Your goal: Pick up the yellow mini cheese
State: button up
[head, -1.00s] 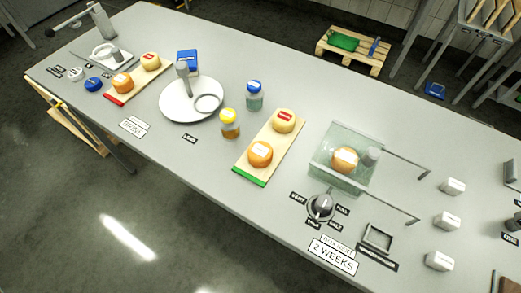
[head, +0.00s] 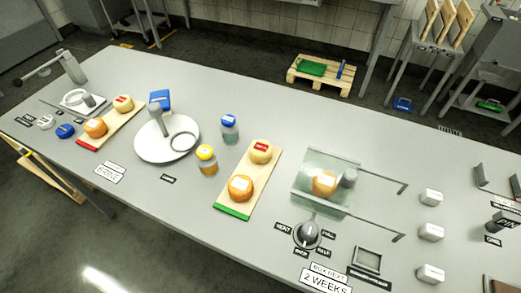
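Two small pale-yellow cheese wheels with red labels are in the head view. One yellow cheese (head: 261,152) sits at the far end of the green-ended board (head: 232,208). The other yellow cheese (head: 123,104) sits at the far end of the red-ended board (head: 87,143) on the left. An orange cheese (head: 240,188) shares the green-ended board, and another orange cheese (head: 95,128) shares the red-ended one. A third orange cheese (head: 324,183) is in the clear glass box (head: 305,200). My gripper is not in view.
Between the boards stand a white round plate (head: 155,148) with a grey upright piece and ring, a yellow-capped jar (head: 207,162) and a blue-capped jar (head: 229,130). A grey knob (head: 307,235) is in front of the glass box. White blocks (head: 431,232) stand at right.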

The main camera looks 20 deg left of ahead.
aim_at(262, 151)
jog(key=j+u, duration=0.25)
jog(key=j, duration=0.75)
jog(key=i+j+u, duration=0.1)
jog(key=j+u, duration=0.2)
jog(key=j, duration=0.65)
